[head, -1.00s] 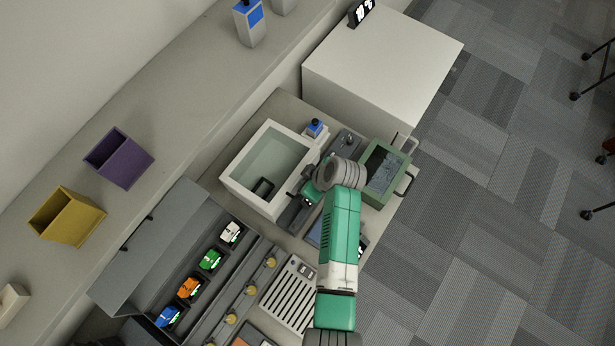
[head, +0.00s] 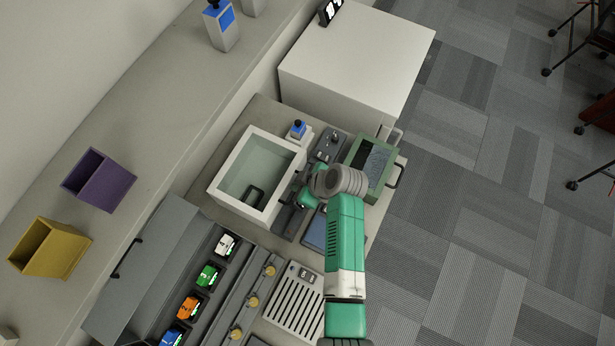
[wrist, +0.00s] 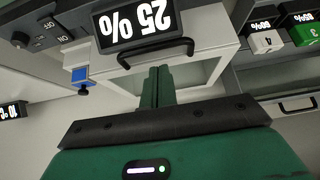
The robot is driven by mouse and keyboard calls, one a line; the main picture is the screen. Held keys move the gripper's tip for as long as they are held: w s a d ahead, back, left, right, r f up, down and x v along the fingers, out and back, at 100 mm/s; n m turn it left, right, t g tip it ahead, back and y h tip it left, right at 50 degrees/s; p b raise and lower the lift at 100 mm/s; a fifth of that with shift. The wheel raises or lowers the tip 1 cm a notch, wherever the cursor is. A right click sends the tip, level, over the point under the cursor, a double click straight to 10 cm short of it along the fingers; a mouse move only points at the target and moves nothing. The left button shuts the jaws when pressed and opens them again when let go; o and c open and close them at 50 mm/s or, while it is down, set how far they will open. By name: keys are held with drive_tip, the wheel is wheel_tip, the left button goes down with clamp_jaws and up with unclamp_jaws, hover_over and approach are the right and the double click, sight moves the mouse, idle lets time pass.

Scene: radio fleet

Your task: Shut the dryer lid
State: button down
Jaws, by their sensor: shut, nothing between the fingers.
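A white box (head: 223,188) with a pale inside stands left of my gripper in the head view; I take it for the dryer. In the wrist view, a "25 %" display (wrist: 137,22) and a dark handle (wrist: 155,53) are by the box's white rim (wrist: 208,80). My gripper (wrist: 158,72) is shut and empty, with its fingertips close to that handle in the picture; contact is not clear.
A grey case with an open lid (head: 140,265) holds several coloured radios in front of the box. A green tub (head: 388,160) with handles stands right of my wrist. A large white block (head: 355,60) stands further back.

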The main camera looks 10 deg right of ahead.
drive_tip(key=w+a+r+v, duration=0.1)
drive_tip(key=v, duration=1)
drive_tip(key=shift+b, duration=0.35)
drive_tip(key=shift+s+r, duration=0.1)
drive_tip(key=shift+r, duration=0.05)
